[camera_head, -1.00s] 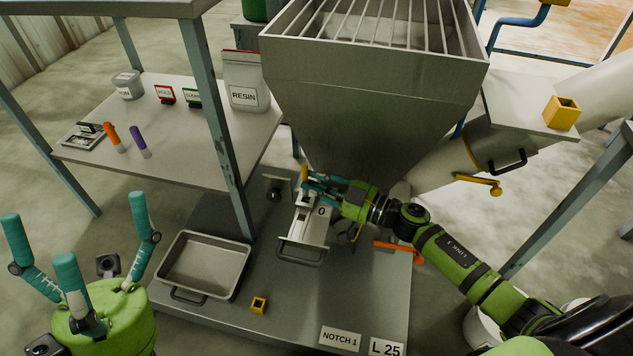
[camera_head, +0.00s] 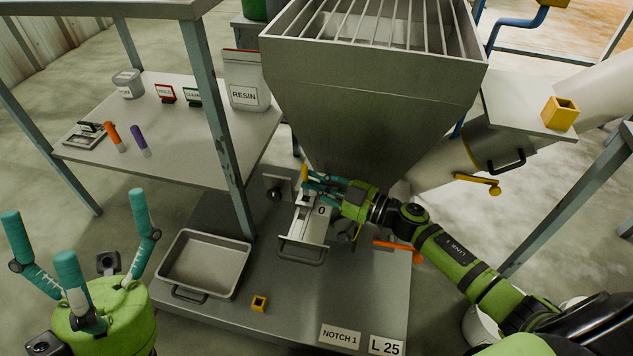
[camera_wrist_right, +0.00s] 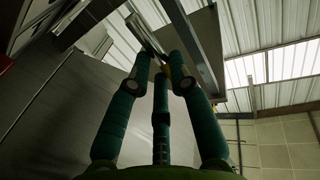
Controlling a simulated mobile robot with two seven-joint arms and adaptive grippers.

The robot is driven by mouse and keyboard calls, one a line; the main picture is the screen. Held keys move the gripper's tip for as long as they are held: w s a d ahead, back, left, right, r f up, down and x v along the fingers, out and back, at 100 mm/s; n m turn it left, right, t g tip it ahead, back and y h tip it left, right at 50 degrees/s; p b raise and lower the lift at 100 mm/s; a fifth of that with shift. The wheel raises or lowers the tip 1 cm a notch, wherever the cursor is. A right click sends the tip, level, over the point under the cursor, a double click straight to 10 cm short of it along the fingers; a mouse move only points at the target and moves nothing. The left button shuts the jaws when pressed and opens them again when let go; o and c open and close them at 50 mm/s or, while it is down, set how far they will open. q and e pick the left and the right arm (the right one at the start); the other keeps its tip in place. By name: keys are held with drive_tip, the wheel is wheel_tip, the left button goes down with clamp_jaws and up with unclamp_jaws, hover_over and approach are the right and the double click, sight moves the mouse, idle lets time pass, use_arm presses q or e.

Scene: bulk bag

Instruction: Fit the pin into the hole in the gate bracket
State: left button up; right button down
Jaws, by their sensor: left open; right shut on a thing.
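My right gripper (camera_head: 318,183) is shut on the pin (camera_head: 304,173), whose yellow end shows upright at the fingertips, just under the hopper's lower front. The metal gate (camera_head: 305,220), marked 0 and with a handle at its front, lies directly below. The pin's lower end and the bracket's hole are hidden or too small to tell. In the right wrist view the teal fingers (camera_wrist_right: 163,72) close around a metal rod (camera_wrist_right: 147,35) with a bit of yellow. My left gripper (camera_head: 85,255) is open and empty at the lower left, fingers pointing up.
The steel hopper (camera_head: 375,110) stands above my right gripper. A table post (camera_head: 222,130) rises left of the gate. An orange handle (camera_head: 395,248) lies right of it.

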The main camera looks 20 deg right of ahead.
drive_tip(key=shift+f+b, duration=1.45)
drive_tip(key=shift+f, duration=0.7)
drive_tip(key=shift+r, duration=0.1)
drive_tip(key=shift+r+p, duration=1.7)
drive_tip(key=shift+p, duration=0.5)
drive_tip(key=shift+p, duration=0.75)
drive_tip(key=shift+f+b, duration=1.35)
drive_tip(key=shift+f, duration=0.45)
